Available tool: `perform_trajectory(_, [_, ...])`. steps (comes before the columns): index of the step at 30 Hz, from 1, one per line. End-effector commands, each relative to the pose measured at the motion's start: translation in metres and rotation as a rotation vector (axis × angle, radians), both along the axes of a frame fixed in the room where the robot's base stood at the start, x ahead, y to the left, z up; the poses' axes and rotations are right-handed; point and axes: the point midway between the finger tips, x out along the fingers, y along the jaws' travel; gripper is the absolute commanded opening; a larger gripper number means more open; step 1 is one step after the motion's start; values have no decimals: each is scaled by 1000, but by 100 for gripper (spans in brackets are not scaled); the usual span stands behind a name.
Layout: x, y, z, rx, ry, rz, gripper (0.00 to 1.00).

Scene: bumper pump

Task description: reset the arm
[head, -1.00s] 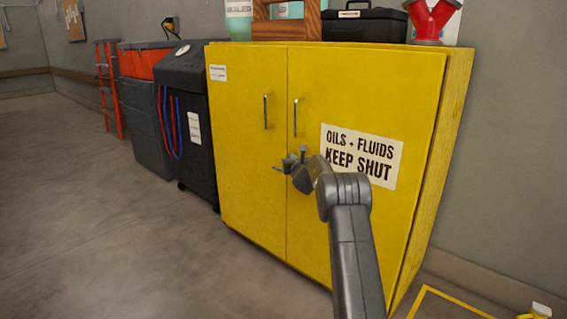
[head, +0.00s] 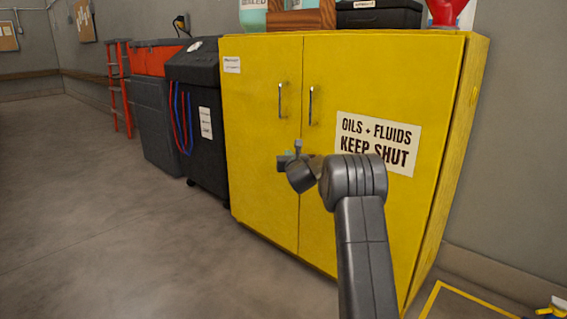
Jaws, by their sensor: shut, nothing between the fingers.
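My gripper (head: 290,153) is in front of the yellow cabinet (head: 262,185), near the seam between its two doors and below the handles. It is shut with nothing seen in it. My arm reaches up from the bottom of the head view and bends at the wrist in front of the right door. Part of the gripper is small and turned away, and the arm hides part of the right door and the lower edge of its sign. Both cabinet doors look closed.
A black machine (head: 196,130) with red and blue hoses stands left of the cabinet, then a grey tool chest (head: 157,130) and a red ladder (head: 118,90). A black case (head: 378,17) sits on the cabinet. Open floor (head: 90,210) lies at left.

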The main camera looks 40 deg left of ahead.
Motion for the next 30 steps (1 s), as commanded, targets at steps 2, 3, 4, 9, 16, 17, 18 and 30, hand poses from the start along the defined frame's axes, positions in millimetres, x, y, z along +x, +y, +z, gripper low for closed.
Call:
perform_trajectory(2, [-9, 2, 1, 0, 1, 2, 0])
perform_trajectory(3, [-13, 2, 1, 1, 1, 3, 0])
perform_trajectory(4, [-15, 2, 0, 1, 2, 2, 0])
perform_trajectory(9, [-24, 3, 1, 1, -1, 1, 0])
perform_trajectory(16, [-27, 3, 1, 1, -1, -1, 0])
perform_trajectory(17, [-27, 4, 1, 1, -1, 0, 0])
perform_trajectory(18, [-27, 4, 1, 1, -1, 0, 0])
perform_trajectory(30, [-13, 2, 0, -1, -2, 1, 0])
